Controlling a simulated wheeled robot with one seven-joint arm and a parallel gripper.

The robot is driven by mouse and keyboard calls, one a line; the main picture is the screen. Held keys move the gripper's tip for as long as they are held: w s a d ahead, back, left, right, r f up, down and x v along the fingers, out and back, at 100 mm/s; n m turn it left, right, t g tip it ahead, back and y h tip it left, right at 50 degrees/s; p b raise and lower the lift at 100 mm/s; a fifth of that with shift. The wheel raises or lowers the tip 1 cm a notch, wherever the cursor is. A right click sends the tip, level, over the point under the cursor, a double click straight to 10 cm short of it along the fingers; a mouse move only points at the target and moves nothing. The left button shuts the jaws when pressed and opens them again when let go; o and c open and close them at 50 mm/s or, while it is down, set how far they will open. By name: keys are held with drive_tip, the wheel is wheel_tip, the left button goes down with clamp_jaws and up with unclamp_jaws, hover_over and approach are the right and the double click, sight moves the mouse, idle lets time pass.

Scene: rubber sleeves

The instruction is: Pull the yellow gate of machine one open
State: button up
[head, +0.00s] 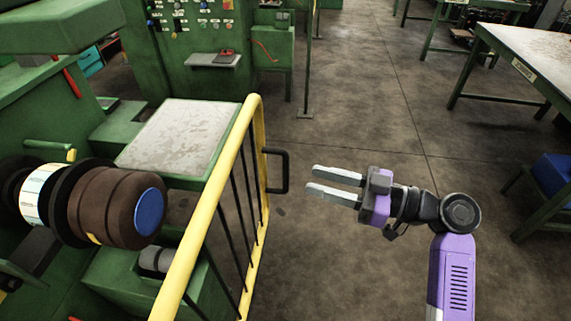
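The yellow gate (213,194) stands in front of the green machine (112,118), with a yellow frame and dark upright bars. Its black handle (285,171) sticks out to the right from its far edge. My gripper (312,180) is to the right of the handle, its two grey fingers pointing left toward it. The fingers are apart with nothing between them. A gap shows between the fingertips and the handle in this view; the depth between them is hard to tell. The near end of the gate is cut off by the picture's bottom edge.
A brown roller with a blue end (150,211) lies behind the gate at left. A metal-topped table (530,55) and a blue box (553,172) are at right. A thin post (308,60) stands beyond the gate. The floor (345,110) around my gripper is clear.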

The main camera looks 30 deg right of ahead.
sight(286, 188)
drive_tip(key=shift+p+x, duration=0.85)
drive_tip(key=shift+x, duration=3.1)
drive_tip(key=shift+s, duration=0.1)
clamp_jaws()
